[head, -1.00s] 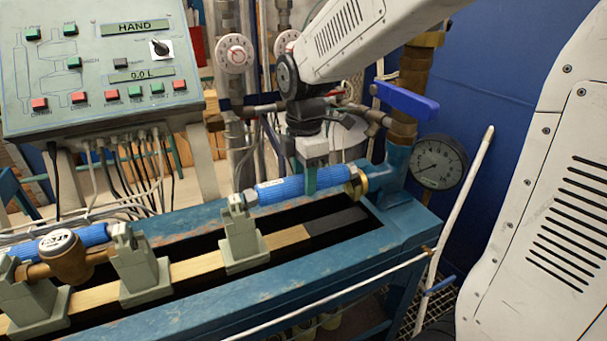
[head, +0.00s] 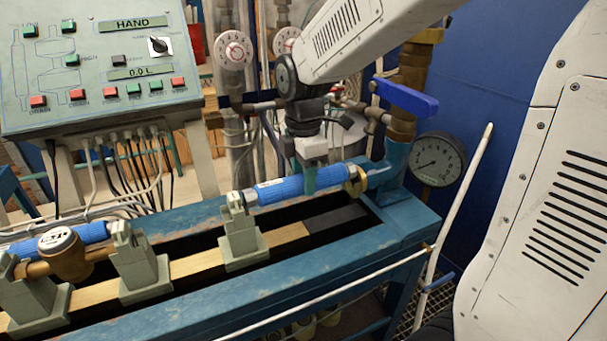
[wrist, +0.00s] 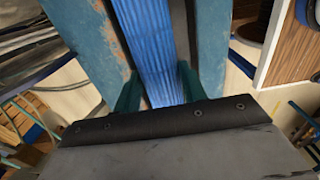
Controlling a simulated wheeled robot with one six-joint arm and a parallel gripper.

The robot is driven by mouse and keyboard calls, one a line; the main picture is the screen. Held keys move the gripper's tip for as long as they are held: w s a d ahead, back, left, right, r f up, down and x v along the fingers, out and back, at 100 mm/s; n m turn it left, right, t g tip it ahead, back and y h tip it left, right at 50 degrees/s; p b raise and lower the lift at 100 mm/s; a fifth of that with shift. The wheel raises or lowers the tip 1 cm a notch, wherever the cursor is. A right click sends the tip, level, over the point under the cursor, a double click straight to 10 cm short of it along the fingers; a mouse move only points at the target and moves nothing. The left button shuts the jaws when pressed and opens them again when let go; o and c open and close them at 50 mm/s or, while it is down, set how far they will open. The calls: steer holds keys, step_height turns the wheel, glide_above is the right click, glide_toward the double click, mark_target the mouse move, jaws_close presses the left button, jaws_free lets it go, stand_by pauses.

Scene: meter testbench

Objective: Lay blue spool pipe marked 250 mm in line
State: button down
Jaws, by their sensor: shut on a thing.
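A blue spool pipe (head: 280,191) lies lengthwise along the bench, between a grey-green support (head: 240,232) at its left end and a brass fitting (head: 355,181) at its right end. A small pale label shows near its left end, too small to read. In the wrist view the blue pipe (wrist: 150,50) runs between the two green fingers. Whether the pipe's ends touch the support and fitting cannot be told.
A brass meter (head: 65,252) and another blue pipe (head: 95,232) sit on the line at left. A control panel (head: 110,70) stands behind. A blue-handled valve (head: 405,98) and pressure gauge (head: 438,158) stand at right. A white rod (head: 465,200) slants near the bench's right end.

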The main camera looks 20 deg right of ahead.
steer(key=shift+f, duration=1.2)
steer(key=shift+f, duration=0.35)
stand_by(0.4)
steer(key=c, duration=0.7)
jaws_free()
steer(key=shift+r, duration=4.5)
